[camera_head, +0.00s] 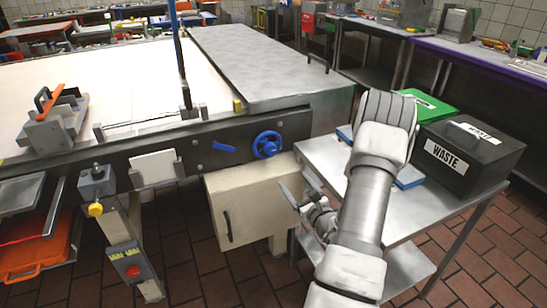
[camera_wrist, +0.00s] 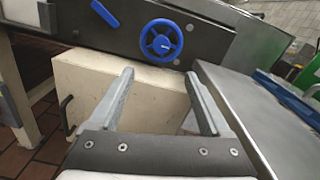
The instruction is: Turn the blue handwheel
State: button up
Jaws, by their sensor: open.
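The blue handwheel (camera_head: 267,144) is mounted on the dark side rail of the large machine table. It is round with spokes and a small knob. In the wrist view the handwheel (camera_wrist: 161,40) is at the upper middle, beyond the fingertips. My gripper (camera_head: 300,193) is below and to the right of the handwheel in the head view. In the wrist view my gripper (camera_wrist: 159,75) has its two fingers spread wide with nothing between them. The fingers are apart from the handwheel.
A blue lever (camera_head: 223,147) is on the rail left of the handwheel. A cream cabinet (camera_head: 250,205) hangs below. A metal side table (camera_head: 440,208) at right carries a black waste box (camera_head: 468,155) and a green box (camera_head: 430,106).

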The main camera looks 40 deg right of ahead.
aim_at(272, 151)
jog(key=b+x, duration=0.1)
jog(key=x, duration=0.7)
jog(key=b+x, duration=0.1)
jog(key=x, duration=0.8)
jog(key=shift+w+d+f, duration=0.1)
jog(key=shift+d+f, duration=0.05)
jog(key=shift+d, duration=0.1)
grip_shut()
jog(key=shift+m, duration=0.5)
